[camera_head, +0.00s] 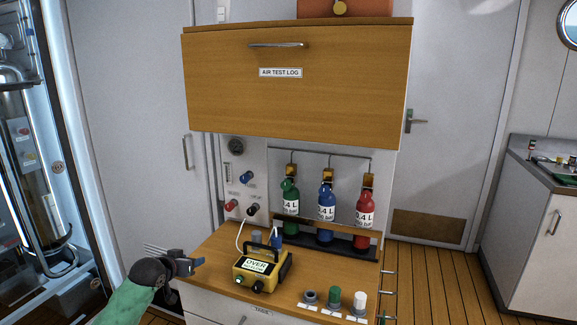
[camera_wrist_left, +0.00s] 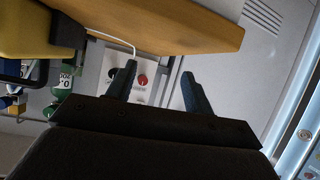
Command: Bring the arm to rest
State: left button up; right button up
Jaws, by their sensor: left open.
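My left gripper (camera_head: 186,265) is at the front left in the head view, on a green arm that comes in from the lower left. It is over the left edge of the wooden counter (camera_head: 209,248), apart from the yellow device there. In the left wrist view its two fingers (camera_wrist_left: 160,88) stand apart with nothing between them. My right gripper is in neither view.
A yellow device (camera_head: 262,268) with a white cable stands on the counter. Green (camera_head: 290,208), blue (camera_head: 326,212) and red (camera_head: 365,207) bottles stand behind it. A wooden cabinet (camera_head: 340,95) overhangs them. Small caps (camera_head: 334,297) sit at the front right.

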pick_arm(q)
jog(key=s+d+f+g+p, duration=0.1)
jog(key=s+d+f+g, duration=0.2)
jog(key=s, duration=1.4)
jog(key=s+d+f+g+p, duration=0.2)
jog(key=s+d+f, duration=0.6)
jog(key=s, duration=1)
jog(key=s+d+f+g+y+p, duration=0.1)
jog(key=s+d+f+g, duration=0.4)
jog(key=s, duration=1.3)
jog(key=shift+s+d+f+p, duration=0.2)
jog(key=shift+d+f+p, duration=0.35)
jog(key=shift+f, duration=0.4)
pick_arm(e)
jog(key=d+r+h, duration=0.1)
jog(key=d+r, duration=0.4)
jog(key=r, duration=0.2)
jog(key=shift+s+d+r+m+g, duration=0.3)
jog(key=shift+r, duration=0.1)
